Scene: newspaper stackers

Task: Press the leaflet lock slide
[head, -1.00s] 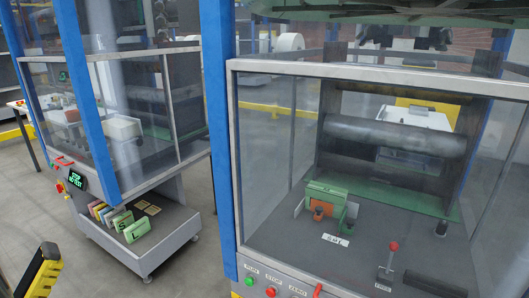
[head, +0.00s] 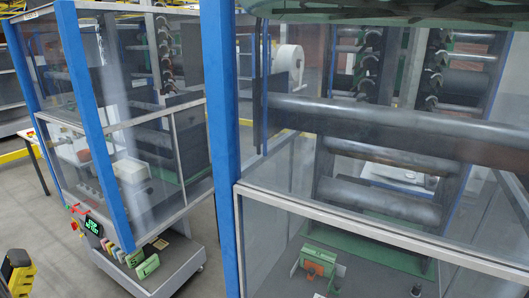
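A green block with an orange part (head: 320,264) sits on the machine bed behind the clear front panel, low in the head view. I cannot tell which piece is the leaflet lock slide. A smaller green piece (head: 340,271) stands at the block's right side. The bed in front of them is cut off by the bottom edge. My gripper is not in view.
A clear panel with a grey metal rail (head: 370,236) stands before the bed. A blue post (head: 221,140) rises at its left. Rollers (head: 380,200) lie behind. A second machine stands left, with coloured upright pieces (head: 145,267) on its shelf.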

